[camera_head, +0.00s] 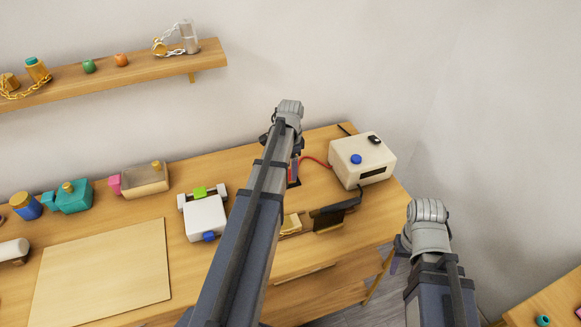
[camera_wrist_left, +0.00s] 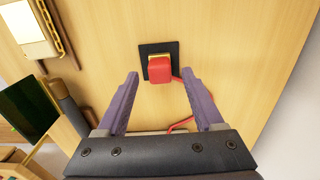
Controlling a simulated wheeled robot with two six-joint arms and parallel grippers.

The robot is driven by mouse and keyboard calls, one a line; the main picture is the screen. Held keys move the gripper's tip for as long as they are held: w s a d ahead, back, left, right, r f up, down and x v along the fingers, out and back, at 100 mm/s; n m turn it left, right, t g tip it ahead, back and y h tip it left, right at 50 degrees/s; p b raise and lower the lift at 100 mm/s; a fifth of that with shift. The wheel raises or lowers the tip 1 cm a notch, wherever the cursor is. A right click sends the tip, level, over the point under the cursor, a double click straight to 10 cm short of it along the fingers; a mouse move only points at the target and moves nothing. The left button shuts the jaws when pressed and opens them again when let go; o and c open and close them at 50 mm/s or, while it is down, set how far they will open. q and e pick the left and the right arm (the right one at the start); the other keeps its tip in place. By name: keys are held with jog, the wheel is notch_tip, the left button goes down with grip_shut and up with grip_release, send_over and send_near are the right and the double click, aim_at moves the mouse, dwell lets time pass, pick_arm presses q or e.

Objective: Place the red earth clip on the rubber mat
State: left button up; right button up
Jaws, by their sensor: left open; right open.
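The red earth clip (camera_wrist_left: 159,71) shows in the left wrist view over a black square mat (camera_wrist_left: 146,48), with a gold-coloured piece at its upper edge. A red cable runs from it to the lower right. My left gripper (camera_wrist_left: 161,77) is open, its two fingers on either side of the clip and apart from it. In the head view the left arm mostly hides the clip; a bit of red and the dark mat (camera_head: 294,184) show beside the arm. My right gripper (camera_head: 394,265) is open at the lower right, off the table, partly hidden by its arm.
A cream box (camera_head: 362,160) with a blue knob stands right of the mat, joined by the red cable. A white device (camera_head: 205,218) and a dark upright panel (camera_head: 328,220) stand nearby. A bare board (camera_head: 103,273) lies at left. A shelf (camera_head: 130,75) runs along the wall.

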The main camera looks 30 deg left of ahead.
pick_arm(q)
notch_tip(320, 180, up, 10)
jog(key=p, duration=0.8)
jog(key=shift+f, duration=0.25)
jog(key=s+d+n, duration=0.1)
jog(key=s+d, duration=0.4)
jog(key=d, duration=0.5)
jog(key=s+d+n, duration=0.2)
jog(key=s+d, duration=0.4)
jog(key=d, duration=0.4)
jog(key=s+d+n+y, duration=0.1)
jog(key=s+d, duration=0.4)
jog(key=d, duration=0.5)
jog(key=shift+s+d, duration=0.25)
